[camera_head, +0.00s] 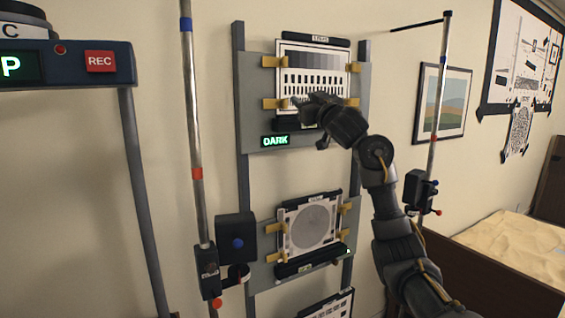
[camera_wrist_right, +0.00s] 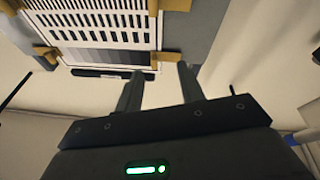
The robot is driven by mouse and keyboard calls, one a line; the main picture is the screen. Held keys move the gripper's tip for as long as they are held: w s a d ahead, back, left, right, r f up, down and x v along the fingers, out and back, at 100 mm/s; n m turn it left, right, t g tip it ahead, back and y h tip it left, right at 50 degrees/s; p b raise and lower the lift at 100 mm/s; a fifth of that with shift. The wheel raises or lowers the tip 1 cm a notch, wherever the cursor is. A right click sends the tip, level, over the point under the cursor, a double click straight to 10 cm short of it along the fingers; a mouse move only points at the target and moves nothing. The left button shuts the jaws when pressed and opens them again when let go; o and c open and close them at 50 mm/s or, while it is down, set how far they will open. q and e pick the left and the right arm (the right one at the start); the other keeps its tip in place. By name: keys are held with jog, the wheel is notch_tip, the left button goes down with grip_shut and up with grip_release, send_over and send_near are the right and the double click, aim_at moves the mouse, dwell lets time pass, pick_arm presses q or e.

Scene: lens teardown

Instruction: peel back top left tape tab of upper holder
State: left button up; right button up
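The upper holder (camera_head: 250,85) carries a printed chart (camera_head: 315,60) held by yellow tape tabs at its corners. The top left tab (camera_head: 269,62) looks flat; it also shows in the right wrist view (camera_wrist_right: 168,57), where the chart appears upside down. The bottom left tab (camera_head: 272,104) and the top right tab (camera_head: 355,67) are also in place. My right gripper (camera_head: 296,103) is in front of the chart, over its lower left part in the head view. In the wrist view its fingers (camera_wrist_right: 161,75) are apart and empty, with the top left tab beyond the gap. My left gripper is out of view.
A lower holder (camera_head: 270,222) with a round-target chart sits below. A metal pole (camera_head: 193,130) stands to the left and another pole (camera_head: 437,110) to the right.

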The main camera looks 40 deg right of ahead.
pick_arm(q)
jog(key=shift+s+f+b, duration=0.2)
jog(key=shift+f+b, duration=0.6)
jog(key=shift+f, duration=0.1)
pick_arm(e)
jog(key=w+f, duration=0.3)
jog(key=f, duration=0.3)
jog(key=w+f+g+y, duration=0.1)
jog(key=w+f, duration=0.3)
jog(key=f, duration=0.3)
jog(key=w+f+n+g, duration=0.1)
jog(key=w+f, duration=0.2)
jog(key=f, duration=0.3)
jog(key=shift+w+a+f, duration=0.3)
jog(key=shift+w+a, duration=0.05)
jog(key=shift+w, duration=0.05)
